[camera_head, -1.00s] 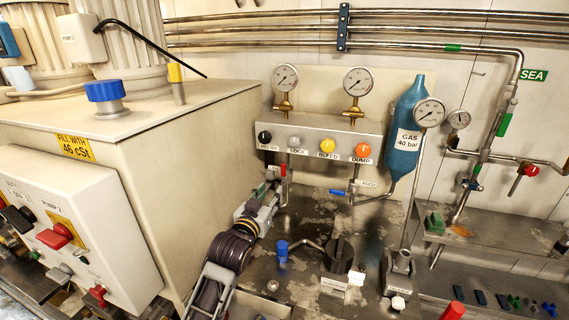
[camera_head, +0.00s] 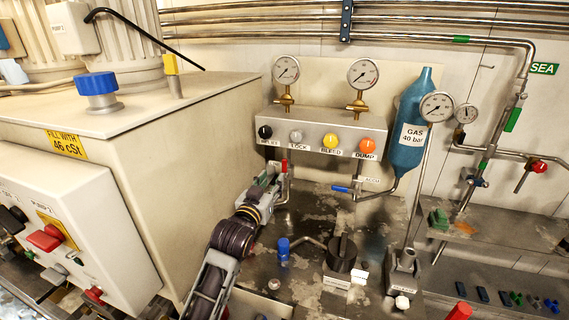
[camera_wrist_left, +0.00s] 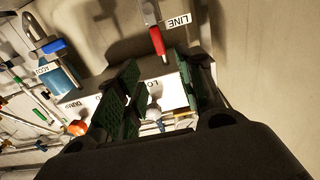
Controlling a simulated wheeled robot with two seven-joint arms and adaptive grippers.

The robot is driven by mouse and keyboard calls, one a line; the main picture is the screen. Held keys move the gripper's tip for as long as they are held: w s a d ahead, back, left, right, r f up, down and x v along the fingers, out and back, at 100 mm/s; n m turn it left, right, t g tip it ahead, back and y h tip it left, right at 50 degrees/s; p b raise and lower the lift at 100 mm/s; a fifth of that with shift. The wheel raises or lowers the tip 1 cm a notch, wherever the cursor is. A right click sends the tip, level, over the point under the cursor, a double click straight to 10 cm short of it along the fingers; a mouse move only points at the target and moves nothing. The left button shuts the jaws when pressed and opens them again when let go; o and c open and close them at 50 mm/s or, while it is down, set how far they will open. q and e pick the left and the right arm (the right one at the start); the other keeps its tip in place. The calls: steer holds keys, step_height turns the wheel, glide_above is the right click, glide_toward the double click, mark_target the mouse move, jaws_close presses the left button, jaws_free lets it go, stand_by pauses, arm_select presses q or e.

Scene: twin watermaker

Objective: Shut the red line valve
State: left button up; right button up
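The red line valve handle (camera_head: 284,166) stands upright on a thin metal pipe below the left end of the knob panel. In the left wrist view the red handle (camera_wrist_left: 157,42) shows beside the LINE label (camera_wrist_left: 179,21). My left gripper (camera_head: 272,181) is just left of the handle in the head view, partly overlapping the pipe area. In the wrist view my left gripper (camera_wrist_left: 157,88) is open, its green pads spread wide. The handle appears beyond the gap between them, and I cannot tell whether anything touches. My right gripper is not in view.
The blue ACCU lever (camera_head: 342,190) lies right of the red handle. Above is the panel (camera_head: 312,133) with several knobs and two gauges. A blue gas bottle (camera_head: 408,135) hangs at right. The large beige tank (camera_head: 190,150) stands close left of my arm.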

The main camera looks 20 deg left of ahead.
mark_target(284, 163)
arm_select(q)
steer(key=shift+w+d, duration=0.15)
steer(key=shift+w, duration=3.1)
steer(key=shift+w+d, duration=0.1)
steer(key=shift+w, duration=3.1)
jaws_close()
